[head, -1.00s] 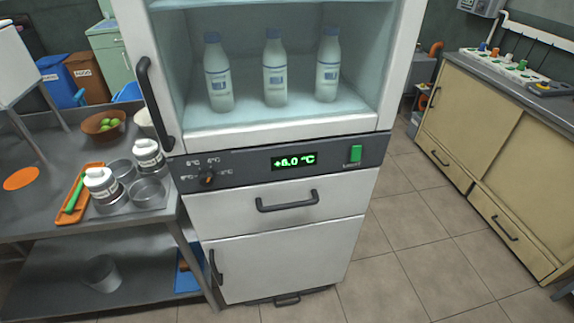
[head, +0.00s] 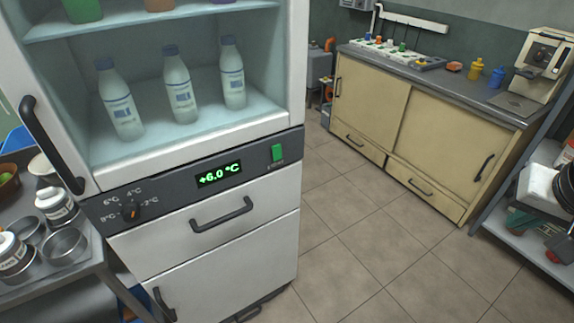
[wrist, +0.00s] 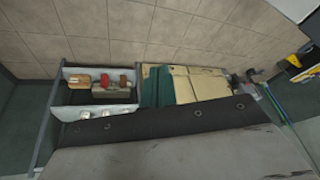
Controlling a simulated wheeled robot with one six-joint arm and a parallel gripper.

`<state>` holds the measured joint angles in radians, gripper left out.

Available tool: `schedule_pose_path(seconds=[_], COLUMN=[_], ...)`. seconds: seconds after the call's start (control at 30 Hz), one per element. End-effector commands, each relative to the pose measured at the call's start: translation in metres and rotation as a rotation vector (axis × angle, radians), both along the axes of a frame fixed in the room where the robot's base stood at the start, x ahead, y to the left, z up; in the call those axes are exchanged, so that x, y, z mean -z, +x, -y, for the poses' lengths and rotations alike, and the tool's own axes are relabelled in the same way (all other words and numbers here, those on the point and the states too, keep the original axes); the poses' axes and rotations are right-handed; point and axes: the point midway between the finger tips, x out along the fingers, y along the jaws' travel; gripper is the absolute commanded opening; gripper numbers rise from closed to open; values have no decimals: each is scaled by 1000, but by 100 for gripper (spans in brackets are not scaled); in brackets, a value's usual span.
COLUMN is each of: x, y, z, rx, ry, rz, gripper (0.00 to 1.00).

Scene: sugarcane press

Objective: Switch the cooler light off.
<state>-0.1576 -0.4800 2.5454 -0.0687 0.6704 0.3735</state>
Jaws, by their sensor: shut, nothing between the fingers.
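The cooler (head: 240,235) stands at the left in the head view, a white cabinet with a shelved compartment above and a drawer below. Its grey control panel (head: 160,197) carries a green rocker switch (head: 278,152) at the right end, with a small label under it too blurred to read. The switch is bright green and the compartment looks lit. The display (head: 219,174) reads +6.0 °C. A temperature knob (head: 130,211) with an orange mark is at the panel's left. My gripper is not seen in either view, and the wrist view does not show the cooler clearly.
White bottles (head: 179,84) stand inside the cooler. A steel table (head: 90,260) with pans and jars adjoins its left side. A beige cabinet (head: 440,135) stands at the back right, with a shelf rack (head: 510,235) nearer. Tiled floor (head: 370,240) between is clear.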

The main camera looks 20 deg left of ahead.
Motion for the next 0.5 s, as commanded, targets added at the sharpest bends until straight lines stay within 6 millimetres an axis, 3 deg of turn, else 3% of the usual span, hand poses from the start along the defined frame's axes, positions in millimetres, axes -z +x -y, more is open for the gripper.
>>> schedule_pose_path(seconds=[0.1,0.2,0.33,0.5], x=[24,41,63,93], y=[52,87,119,131], z=[-39,-79,-136,-217], rx=[39,68,90,105], ry=[90,202,385,691], rz=[121,220,322,376], gripper=[0,0,0,0])
